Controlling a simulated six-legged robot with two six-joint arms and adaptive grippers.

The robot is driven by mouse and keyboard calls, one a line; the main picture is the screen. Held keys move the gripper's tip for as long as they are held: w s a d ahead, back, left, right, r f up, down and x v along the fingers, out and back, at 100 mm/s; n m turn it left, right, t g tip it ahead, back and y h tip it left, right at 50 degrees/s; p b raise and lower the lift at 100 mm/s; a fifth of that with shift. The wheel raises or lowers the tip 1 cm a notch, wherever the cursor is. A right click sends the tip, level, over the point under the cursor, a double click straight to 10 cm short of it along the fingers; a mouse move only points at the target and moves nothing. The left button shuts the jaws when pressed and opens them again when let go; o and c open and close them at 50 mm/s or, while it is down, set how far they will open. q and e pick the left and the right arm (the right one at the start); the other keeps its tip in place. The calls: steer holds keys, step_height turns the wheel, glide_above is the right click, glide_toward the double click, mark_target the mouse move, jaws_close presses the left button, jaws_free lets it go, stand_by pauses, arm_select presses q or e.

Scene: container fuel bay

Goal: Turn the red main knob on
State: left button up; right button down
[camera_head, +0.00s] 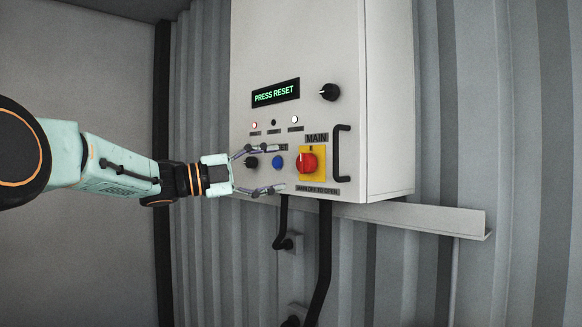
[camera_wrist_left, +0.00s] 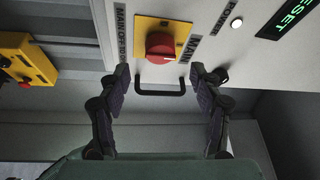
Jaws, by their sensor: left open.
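The red main knob (camera_head: 307,163) sits on a yellow plate (camera_head: 319,151) low on the front of the light grey control box (camera_head: 300,50), under the label MAIN. In the left wrist view the knob (camera_wrist_left: 159,47) shows above and between the fingertips, with the yellow plate around it. My left gripper (camera_head: 279,168) is open, its fingers reaching toward the knob from the left. In the left wrist view nothing is gripped between the fingers (camera_wrist_left: 160,72), and the knob looks apart from them. My right gripper is in neither view.
A black handle (camera_head: 338,153) stands out right of the knob. A blue button (camera_head: 278,162) and a black knob (camera_head: 251,162) lie near the left fingers. The display (camera_head: 275,93) reads PRESS RESET. A ledge (camera_head: 440,217) and cables (camera_head: 321,260) lie below.

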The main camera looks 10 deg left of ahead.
arm_select(q)
steer(key=v, duration=0.5)
steer(key=shift+s+a, duration=0.15)
steer(key=shift+a, duration=0.1)
steer(key=shift+f, duration=0.1)
steer(key=shift+s+a, duration=0.1)
